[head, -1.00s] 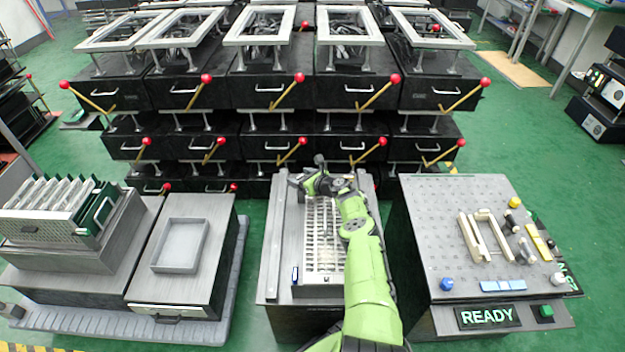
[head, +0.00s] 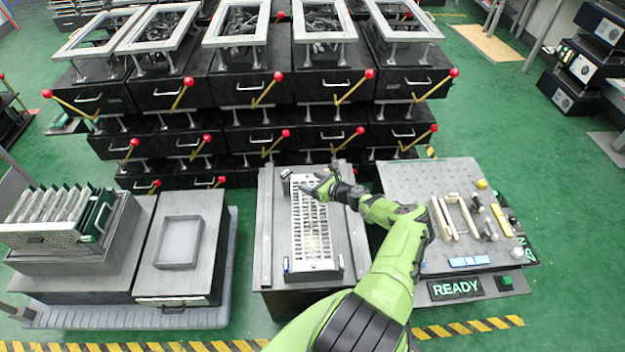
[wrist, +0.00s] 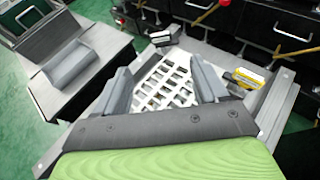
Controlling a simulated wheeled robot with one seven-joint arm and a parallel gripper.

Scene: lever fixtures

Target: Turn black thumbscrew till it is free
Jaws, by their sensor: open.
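My gripper (head: 317,184) is open and empty above the far part of the white slotted panel (head: 311,232) on the middle bench. In the wrist view the two grey fingers of my gripper (wrist: 164,82) stand apart with the panel (wrist: 160,88) showing between them. I cannot clearly make out a black thumbscrew. In the wrist view a dark fitting with a pale top (wrist: 165,36) lies beyond the fingers and a yellow-and-black one (wrist: 244,78) lies to the right.
A pegboard bench (head: 405,180) with loose parts and a READY sign (head: 455,288) stands at right. An empty grey tray (head: 180,242) and a rack of upright boards (head: 60,215) stand at left. Black drawer units with red-knobbed levers (head: 369,74) rise behind.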

